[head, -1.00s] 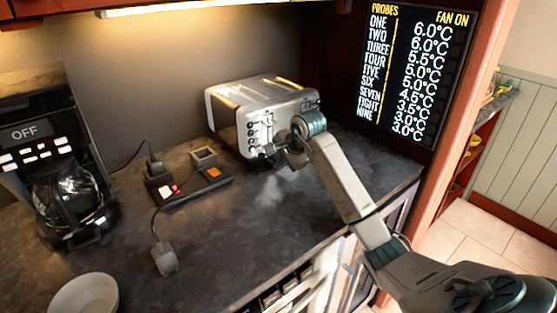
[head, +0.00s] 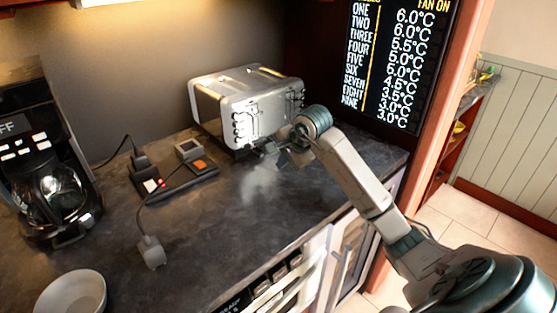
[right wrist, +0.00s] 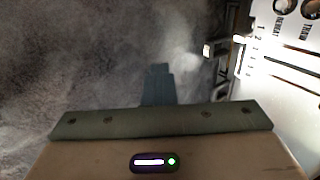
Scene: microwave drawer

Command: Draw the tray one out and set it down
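A silver toaster (head: 240,105) stands on the dark counter, its end with levers and knobs facing my right arm. That end also shows at the right edge of the right wrist view (right wrist: 285,60). No tray can be made out clearly in either view. My right gripper (head: 272,150) is just in front of the toaster's lever end, low over the counter. In the right wrist view a narrow dark finger shape (right wrist: 158,85) points at the counter, left of the toaster. Finger spacing and contact are unclear. My left gripper is not in view.
A coffee maker (head: 55,180) stands at the left, with a white bowl (head: 72,293) at the front left. A power strip (head: 178,180) and a loose plug (head: 151,252) lie on the counter (head: 225,225). A temperature display (head: 400,60) hangs behind at the right.

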